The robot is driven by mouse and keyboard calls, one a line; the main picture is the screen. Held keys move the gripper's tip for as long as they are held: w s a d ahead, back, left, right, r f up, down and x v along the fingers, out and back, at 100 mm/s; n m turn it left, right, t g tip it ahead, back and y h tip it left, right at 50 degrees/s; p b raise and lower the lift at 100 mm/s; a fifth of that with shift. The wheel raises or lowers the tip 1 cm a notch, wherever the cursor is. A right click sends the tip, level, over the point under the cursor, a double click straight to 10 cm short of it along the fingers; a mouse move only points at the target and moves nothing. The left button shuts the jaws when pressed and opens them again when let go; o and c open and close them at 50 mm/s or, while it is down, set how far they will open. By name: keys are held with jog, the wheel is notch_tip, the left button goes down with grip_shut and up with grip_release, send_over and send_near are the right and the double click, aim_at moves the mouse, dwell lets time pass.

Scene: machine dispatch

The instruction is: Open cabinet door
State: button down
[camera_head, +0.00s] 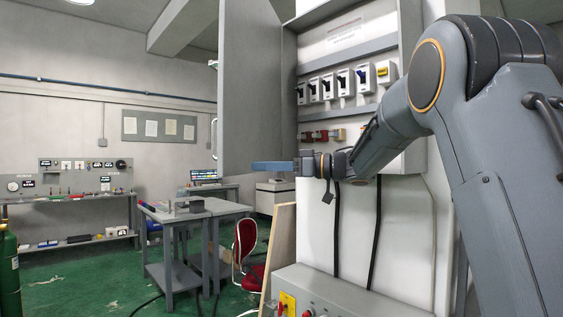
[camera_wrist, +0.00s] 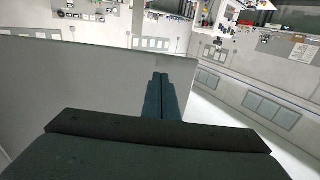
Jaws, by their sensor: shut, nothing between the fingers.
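The electrical cabinet (camera_head: 340,131) is mounted on a white column, and its inside shows a row of breaker switches. Its grey door (camera_head: 247,90) stands swung wide open to the left in the head view. My gripper (camera_head: 258,165) reaches from the right, with its blue-grey fingers level with the lower part of the door and beside its inner face. In the wrist view the shut fingers (camera_wrist: 160,76) point forward, and the door's grey panel (camera_wrist: 70,95) fills the left side close to them. I cannot tell whether the fingers touch the door.
A control box (camera_head: 340,292) with a yellow switch stands below the cabinet. Black cables run down the column. A grey work table (camera_head: 178,212), a red chair (camera_head: 248,245) and a green cylinder (camera_head: 9,265) stand to the left. Green floor (camera_head: 100,285) is open there.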

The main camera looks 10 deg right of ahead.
aim_at(236, 166)
jog(key=shift+p+x, duration=0.8)
jog(key=shift+x, duration=1.6)
jog(key=shift+a, duration=0.1)
